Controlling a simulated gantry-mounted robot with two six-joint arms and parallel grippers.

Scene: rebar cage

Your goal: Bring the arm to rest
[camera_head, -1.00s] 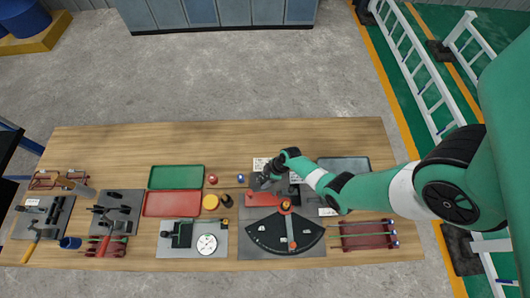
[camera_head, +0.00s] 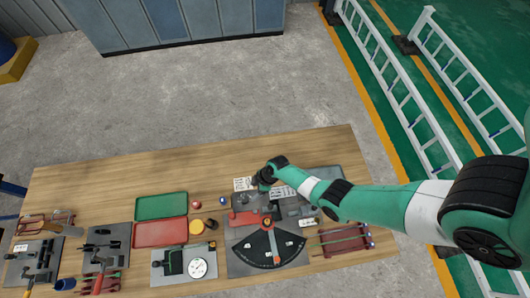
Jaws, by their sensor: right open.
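My right arm (camera_head: 370,202) comes in from the right, green with white and black bands, and reaches over the workbench (camera_head: 200,162). My right gripper (camera_head: 262,184) is a small dark shape at the arm's end, above a grey plate that carries a dark fan-shaped dial (camera_head: 262,248) with a red lever. Its jaws are open and I see nothing held in them; the fingertips are too small to make out clearly. A red block (camera_head: 243,218) lies just below the gripper in the picture. My left gripper is not in view.
A green tray (camera_head: 161,206) and a red tray (camera_head: 160,231) lie left of the gripper. A gauge plate (camera_head: 183,267) and a red rack with rods (camera_head: 343,239) stand near the front. The bench's back strip is bare. White railings (camera_head: 400,90) stand behind at right.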

